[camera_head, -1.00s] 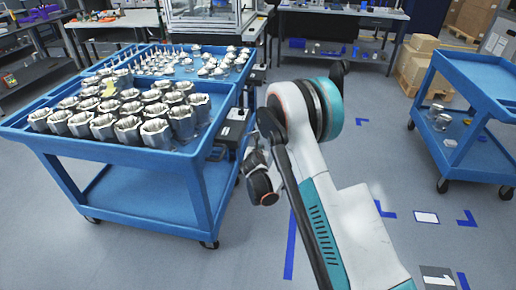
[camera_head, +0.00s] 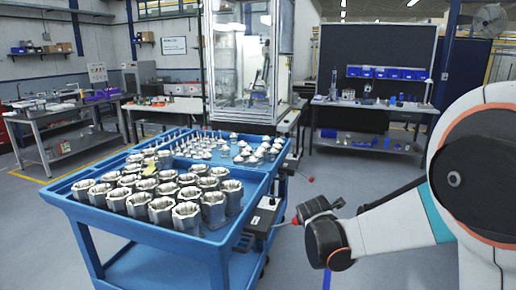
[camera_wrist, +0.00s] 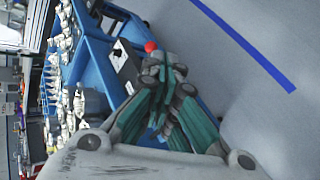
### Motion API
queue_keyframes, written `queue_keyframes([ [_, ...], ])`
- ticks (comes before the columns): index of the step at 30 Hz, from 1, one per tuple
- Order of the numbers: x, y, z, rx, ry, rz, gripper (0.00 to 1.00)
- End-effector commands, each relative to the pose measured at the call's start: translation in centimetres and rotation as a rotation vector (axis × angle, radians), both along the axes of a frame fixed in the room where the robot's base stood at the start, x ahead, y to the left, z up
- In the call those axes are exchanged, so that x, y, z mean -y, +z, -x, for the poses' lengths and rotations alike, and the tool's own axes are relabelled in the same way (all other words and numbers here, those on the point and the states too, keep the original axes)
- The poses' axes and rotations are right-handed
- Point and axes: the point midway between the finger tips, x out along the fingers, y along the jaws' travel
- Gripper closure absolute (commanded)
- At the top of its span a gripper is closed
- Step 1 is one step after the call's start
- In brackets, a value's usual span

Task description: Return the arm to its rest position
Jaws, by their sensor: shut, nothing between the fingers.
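My arm (camera_head: 400,222) reaches in from the right of the head view, with its dark wrist end beside the right side of the blue cart (camera_head: 150,226). In the wrist view my gripper (camera_wrist: 166,72) is shut, its green and grey fingers drawn together with nothing between them. Beyond the fingertips that view shows the blue cart's edge (camera_wrist: 97,50), a dark control box (camera_wrist: 124,62) and a red knob (camera_wrist: 150,46). I cannot tell from these views whether the gripper touches the cart.
Several machined housings (camera_head: 162,209) stand on the cart's near tray, with smaller metal parts (camera_head: 258,150) behind. A glass-sided machine (camera_head: 240,60) and a workbench with blue bins (camera_head: 378,73) stand at the back. Grey floor with a blue tape line (camera_wrist: 245,45) is open beside the cart.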

Motion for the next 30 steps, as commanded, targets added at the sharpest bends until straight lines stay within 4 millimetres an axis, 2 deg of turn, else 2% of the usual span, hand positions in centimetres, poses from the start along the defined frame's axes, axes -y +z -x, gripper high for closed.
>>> queue_keyframes([
  [1,0.4,1.2,1.5,-0.001,-0.042,-0.054,1.00],
  [6,1.4,4.4,6.3,-0.001,-0.196,-0.251,1.00],
  [15,2.6,7.9,15.6,-0.006,-0.483,-0.590,1.00],
  [23,3.0,8.7,24.1,-0.014,-0.743,-0.869,1.00],
  [30,2.9,7.9,31.5,-0.025,-0.990,-1.109,1.00],
])
